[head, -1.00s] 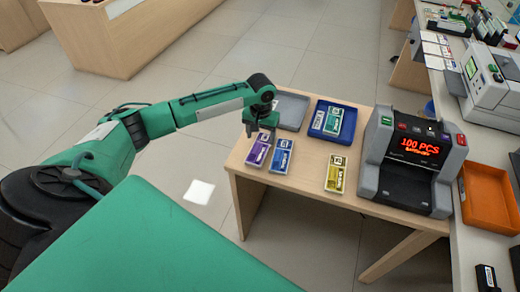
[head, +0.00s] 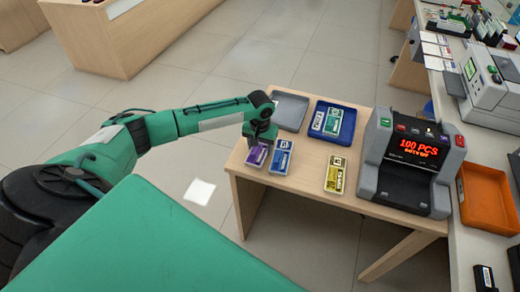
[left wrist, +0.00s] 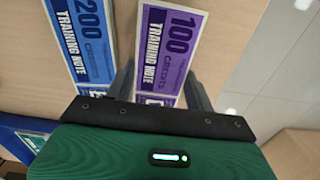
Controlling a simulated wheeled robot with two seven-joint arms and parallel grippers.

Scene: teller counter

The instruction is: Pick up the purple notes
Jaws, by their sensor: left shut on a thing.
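The purple notes (head: 256,156) lie near the left edge of the small wooden table. In the left wrist view the purple notes (left wrist: 168,48) read "100 credits, training note". My left gripper (head: 258,141) is down over their far end. In the left wrist view the fingers of my left gripper (left wrist: 158,88) stand on either side of the purple bundle, shut on it. I cannot tell that the notes are lifted off the table. My right gripper is not in view.
Blue notes (head: 281,158) lie close beside the purple ones on the right, and also show in the left wrist view (left wrist: 88,40). Yellow notes (head: 335,176), a grey tray (head: 291,111), a blue tray (head: 348,134) with notes and a counting machine (head: 408,160) share the table. An orange tray (head: 486,200) is further right.

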